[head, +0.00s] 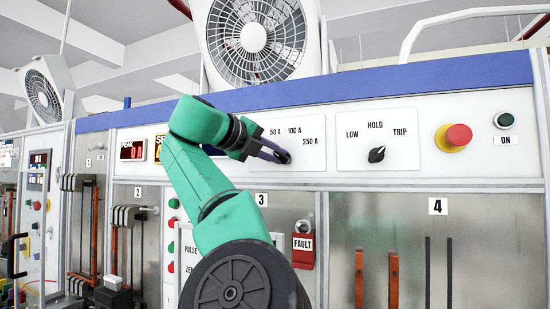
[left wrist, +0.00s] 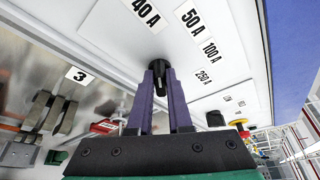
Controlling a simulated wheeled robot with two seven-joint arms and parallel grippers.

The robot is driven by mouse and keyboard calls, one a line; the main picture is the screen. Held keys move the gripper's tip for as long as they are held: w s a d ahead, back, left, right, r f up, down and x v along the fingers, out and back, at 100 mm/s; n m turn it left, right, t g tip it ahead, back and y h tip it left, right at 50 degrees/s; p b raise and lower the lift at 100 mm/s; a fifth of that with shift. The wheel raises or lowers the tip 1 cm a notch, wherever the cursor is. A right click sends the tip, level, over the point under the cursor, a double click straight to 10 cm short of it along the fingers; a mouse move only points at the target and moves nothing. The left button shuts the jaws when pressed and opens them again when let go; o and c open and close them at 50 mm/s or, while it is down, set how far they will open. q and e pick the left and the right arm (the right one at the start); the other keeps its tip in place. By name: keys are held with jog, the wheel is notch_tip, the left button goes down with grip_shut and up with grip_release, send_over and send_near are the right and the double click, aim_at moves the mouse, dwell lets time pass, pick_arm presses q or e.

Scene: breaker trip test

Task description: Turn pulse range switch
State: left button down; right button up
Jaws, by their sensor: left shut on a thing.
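The pulse range switch is a small black knob (left wrist: 158,73) on a white panel plate (head: 315,125) marked 50 A, 100 A and 250 A in the head view; the left wrist view also shows 40 A. My left gripper (left wrist: 160,80) has its two purple fingers shut on the knob, one on each side. I cannot tell which mark the knob points to. My right gripper is not in view.
Right of the plate is a LOW/HOLD/TRIP knob (head: 376,154), then a red emergency button (head: 458,136) and a dark ON button (head: 504,121). Below are a red FAULT tag (head: 303,244) and orange bars (head: 393,280). A red digital display (head: 132,150) is at left.

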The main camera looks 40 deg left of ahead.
pick_arm(q)
jog(key=shift+f+n, duration=0.1)
jog(key=shift+n, duration=0.3)
jog(key=c, duration=0.8)
grip_release()
jog(key=shift+w, duration=0.1)
jog(key=shift+c, duration=0.2)
jog(key=b+v, duration=0.4)
jog(key=v, duration=1)
jog(key=shift+s+a+f+b, duration=0.2)
jog(key=shift+s+b, duration=0.1)
jog(key=shift+s, duration=0.1)
jog(key=shift+w+d, duration=0.1)
